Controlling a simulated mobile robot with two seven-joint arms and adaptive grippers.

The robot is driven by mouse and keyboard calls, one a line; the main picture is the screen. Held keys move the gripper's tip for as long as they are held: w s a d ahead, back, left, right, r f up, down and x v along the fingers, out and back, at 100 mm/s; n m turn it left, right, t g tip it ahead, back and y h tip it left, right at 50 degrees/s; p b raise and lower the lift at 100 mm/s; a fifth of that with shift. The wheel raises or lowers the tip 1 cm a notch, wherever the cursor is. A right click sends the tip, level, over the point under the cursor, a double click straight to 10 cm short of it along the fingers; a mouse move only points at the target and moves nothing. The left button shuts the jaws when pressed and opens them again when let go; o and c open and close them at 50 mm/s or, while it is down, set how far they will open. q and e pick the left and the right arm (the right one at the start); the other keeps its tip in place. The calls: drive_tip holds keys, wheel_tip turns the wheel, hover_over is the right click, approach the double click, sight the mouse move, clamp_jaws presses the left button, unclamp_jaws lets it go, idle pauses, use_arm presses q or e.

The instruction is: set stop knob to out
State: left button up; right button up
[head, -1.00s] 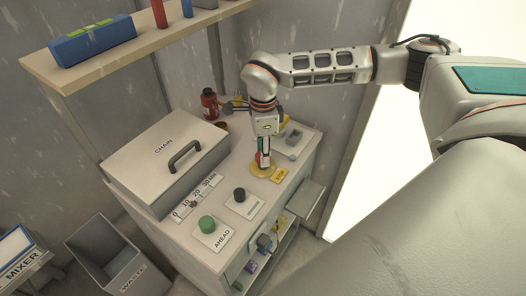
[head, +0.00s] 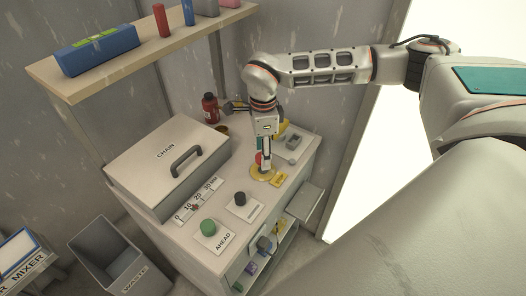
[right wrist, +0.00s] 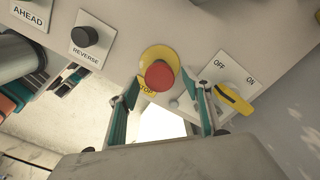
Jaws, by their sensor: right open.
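The stop knob is a red mushroom knob (right wrist: 160,75) on a round yellow base (right wrist: 157,57), with a label reading STOP. In the head view the red knob (head: 259,158) is partly hidden by my right gripper (head: 266,168), which points down at it from above. In the right wrist view my right gripper (right wrist: 160,103) is open, its two fingers apart on either side below the knob, with nothing between the tips that I can see held. I cannot tell from these views whether the knob is in or out. My left gripper is not in view.
A yellow OFF/ON rotary switch (right wrist: 234,98) sits close to one finger. A black REVERSE knob (head: 240,198) and green AHEAD knob (head: 208,227) are nearby on the cabinet top. The CHAIN cover (head: 160,148) with a handle stands left. A waste bin (head: 110,258) is on the floor.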

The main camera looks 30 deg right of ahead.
wheel_tip(320, 180, up, 12)
idle(0.6)
idle(0.4)
